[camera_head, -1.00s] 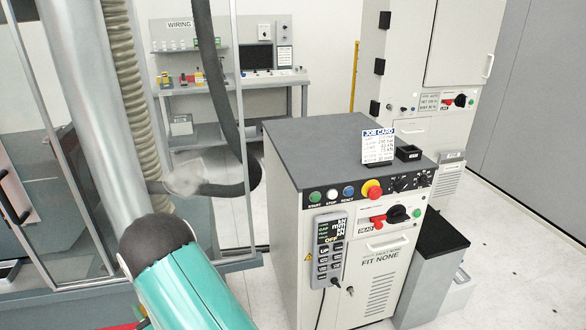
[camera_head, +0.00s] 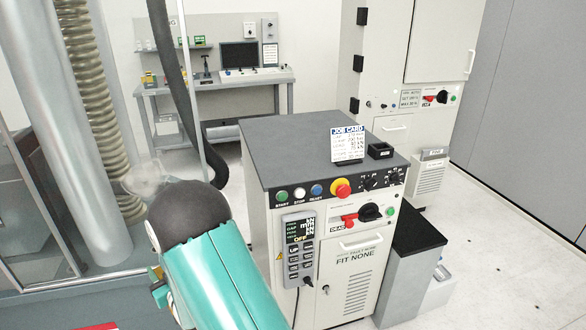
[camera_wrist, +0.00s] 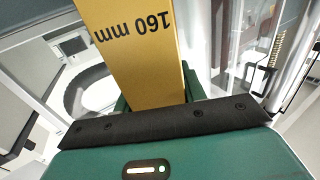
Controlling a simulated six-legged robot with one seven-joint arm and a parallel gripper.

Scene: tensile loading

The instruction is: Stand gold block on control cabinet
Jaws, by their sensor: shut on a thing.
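The gold block (camera_wrist: 133,50), marked "160 mm", fills the top middle of the wrist view. My gripper (camera_wrist: 152,100) is shut on it; green finger parts show at both sides of the block's near end. The block's far end is cut off by the frame. In the head view my teal arm hides the gripper, and the block cannot be made out there. The control cabinet (camera_head: 285,150) stands at the middle of the head view, to the right of my arm. Its dark grey top is flat and mostly bare.
A job card (camera_head: 347,145) and a small black tray (camera_head: 381,151) stand toward the cabinet top's right side. Buttons and a red knob (camera_head: 341,188) line its front edge. A lower dark-topped box (camera_head: 415,240) adjoins it at right. A glass-panelled machine frame (camera_head: 85,130) stands left.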

